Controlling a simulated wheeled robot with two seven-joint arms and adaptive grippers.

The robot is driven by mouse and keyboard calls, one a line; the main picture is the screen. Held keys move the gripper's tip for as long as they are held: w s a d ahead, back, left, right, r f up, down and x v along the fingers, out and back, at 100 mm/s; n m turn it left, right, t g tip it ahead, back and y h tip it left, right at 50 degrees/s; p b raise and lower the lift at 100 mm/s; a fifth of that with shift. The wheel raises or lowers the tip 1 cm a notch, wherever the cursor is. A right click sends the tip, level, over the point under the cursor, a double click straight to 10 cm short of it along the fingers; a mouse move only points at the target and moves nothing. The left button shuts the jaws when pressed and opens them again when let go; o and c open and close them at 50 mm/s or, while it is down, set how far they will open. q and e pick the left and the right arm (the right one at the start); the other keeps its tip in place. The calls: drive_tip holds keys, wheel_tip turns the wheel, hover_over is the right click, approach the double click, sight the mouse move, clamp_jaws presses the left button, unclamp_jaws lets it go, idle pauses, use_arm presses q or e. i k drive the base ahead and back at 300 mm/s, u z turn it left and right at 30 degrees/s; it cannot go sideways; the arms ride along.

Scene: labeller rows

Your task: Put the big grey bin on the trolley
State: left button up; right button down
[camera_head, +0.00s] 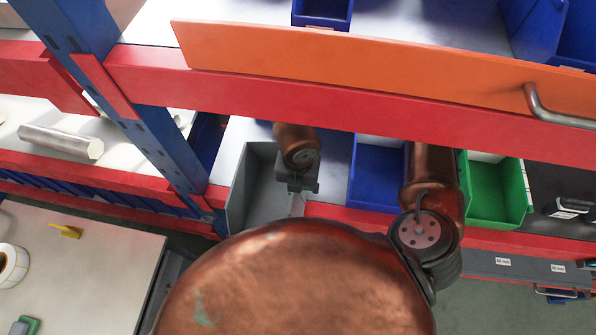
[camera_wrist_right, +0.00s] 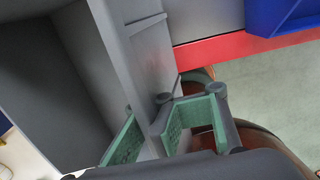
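The big grey bin (camera_head: 238,195) stands on the white lower shelf, left of a blue bin, partly hidden by my right arm. It fills the left of the right wrist view (camera_wrist_right: 75,60). My right gripper (camera_head: 298,190) is at the bin's right front. In the wrist view, its green-padded fingers (camera_wrist_right: 155,130) stand apart on either side of the bin's wall. The pads' inner faces show, and I see no firm grip on the wall. My left gripper is not in view. I cannot identify the trolley for sure; a pale-topped surface (camera_head: 95,260) is at the lower left.
A blue bin (camera_head: 375,172) and a green bin (camera_head: 497,200) stand right of the grey one. A red beam (camera_head: 330,125) and an orange panel (camera_head: 350,60) run above. A blue post (camera_head: 150,115) is close on the left. A label roll (camera_head: 12,265) lies on the pale surface.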

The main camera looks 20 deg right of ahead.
sight(104, 287)
drive_tip(key=k, duration=2)
